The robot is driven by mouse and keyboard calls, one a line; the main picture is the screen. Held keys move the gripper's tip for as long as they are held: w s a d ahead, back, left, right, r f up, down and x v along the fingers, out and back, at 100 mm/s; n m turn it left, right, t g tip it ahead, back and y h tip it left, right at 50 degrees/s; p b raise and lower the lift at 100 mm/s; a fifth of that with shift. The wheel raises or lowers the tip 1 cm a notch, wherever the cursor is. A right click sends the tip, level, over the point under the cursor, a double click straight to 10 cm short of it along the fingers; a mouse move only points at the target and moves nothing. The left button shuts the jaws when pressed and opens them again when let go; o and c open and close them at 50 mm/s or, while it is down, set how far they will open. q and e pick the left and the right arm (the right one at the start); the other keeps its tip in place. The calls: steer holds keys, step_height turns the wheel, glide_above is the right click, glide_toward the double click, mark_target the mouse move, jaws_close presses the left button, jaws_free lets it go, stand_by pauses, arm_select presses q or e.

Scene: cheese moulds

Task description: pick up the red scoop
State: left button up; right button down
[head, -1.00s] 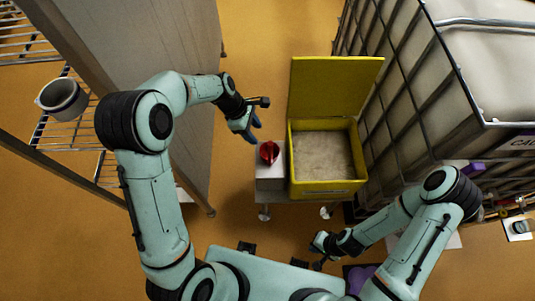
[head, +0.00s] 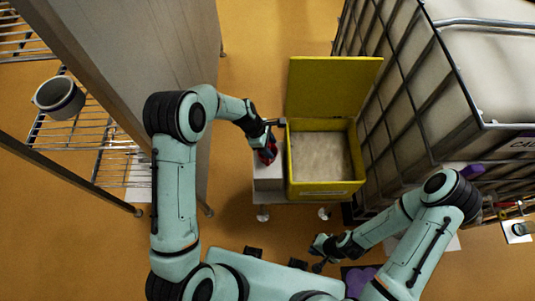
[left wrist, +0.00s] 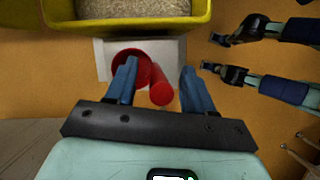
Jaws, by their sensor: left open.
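The red scoop (head: 271,153) is on the small white-grey stand (head: 268,184) beside the yellow bin, partly hidden by my left gripper in the head view. In the left wrist view the scoop's round bowl (left wrist: 134,56) lies by the left finger, which covers part of it. Its handle (left wrist: 161,93) lies between the two fingers. My left gripper (left wrist: 160,82) is open, with its blue fingers spread around the handle; I cannot tell whether they touch the scoop. My right gripper (head: 318,246) is at the lower middle of the head view, away from the scoop; its jaw opening is unclear.
The yellow bin (head: 327,188), holding pale grainy material, stands right beside the stand with its lid raised. A caged white tank (head: 480,70) is at the right. A grey panel (head: 150,60) and a wire rack with a pot (head: 60,97) are at the left.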

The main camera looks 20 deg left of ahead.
arm_select(q)
steer(key=shift+d+f, duration=0.1)
steer(key=shift+f, duration=0.1)
jaws_close()
